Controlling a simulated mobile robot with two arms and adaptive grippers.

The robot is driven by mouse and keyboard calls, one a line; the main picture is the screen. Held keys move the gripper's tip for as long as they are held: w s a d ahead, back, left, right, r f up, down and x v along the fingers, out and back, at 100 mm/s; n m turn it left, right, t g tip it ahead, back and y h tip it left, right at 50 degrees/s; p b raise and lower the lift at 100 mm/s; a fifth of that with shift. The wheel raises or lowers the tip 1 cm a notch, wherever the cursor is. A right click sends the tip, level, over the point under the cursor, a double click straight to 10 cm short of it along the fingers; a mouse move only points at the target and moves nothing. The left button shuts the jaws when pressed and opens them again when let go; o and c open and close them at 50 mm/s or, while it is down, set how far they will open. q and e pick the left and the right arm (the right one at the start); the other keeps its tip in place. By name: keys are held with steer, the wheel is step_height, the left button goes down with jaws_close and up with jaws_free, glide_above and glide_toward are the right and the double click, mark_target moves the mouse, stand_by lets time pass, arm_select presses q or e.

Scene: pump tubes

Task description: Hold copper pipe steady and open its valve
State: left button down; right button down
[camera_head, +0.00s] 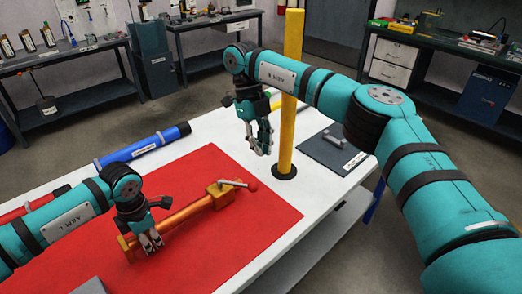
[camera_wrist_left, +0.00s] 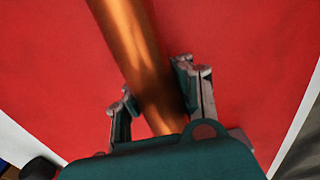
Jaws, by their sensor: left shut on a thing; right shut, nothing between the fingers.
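The copper pipe (camera_head: 186,216) lies across the red mat (camera_head: 255,240) on the white table in the head view. In the left wrist view the pipe (camera_wrist_left: 137,50) runs between the two fingers (camera_wrist_left: 160,105). My right gripper (camera_head: 262,148) hangs above the table, beyond the valve and apart from it. It is shut and empty, pointing down. The pipe's part under my left gripper is partly hidden.
A yellow post (camera_head: 289,120) on a black base stands at the table's far right, close to my right gripper. A blue cylinder (camera_head: 150,142) lies along the far left edge. A dark plate (camera_head: 335,152) lies at the right.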

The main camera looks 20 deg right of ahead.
steer(key=n+t+h, duration=0.3)
steer(key=n+h, duration=0.3)
steer(key=n, duration=0.4)
glide_above(237, 185)
steer(key=s+a, duration=0.4)
steer(key=s, duration=0.1)
step_height(237, 185, down, 4)
steer(key=s+a+f+n+t+h, duration=0.1)
steer(key=s+a+f+n+t, duration=0.2)
steer(key=a+n, duration=0.3)
steer(key=s+n+t, duration=0.1)
steer(key=n, duration=0.1)
steer(key=shift+s+a+n+t+h, duration=0.3)
steer(key=shift+s+n+h, duration=0.05)
steer(key=shift+n+h, duration=0.05)
steer(key=x, duration=0.9)
steer(key=shift+w+d+f, duration=0.15)
steer(key=shift+d+f, duration=0.05)
steer(key=d, duration=0.1)
steer(key=w+d, duration=0.1)
steer(key=d, duration=0.1)
steer(key=shift+w+r, duration=0.1)
steer(key=shift+w, duration=0.2)
steer(key=shift+w+d, duration=0.2)
steer(key=shift+d, duration=0.2)
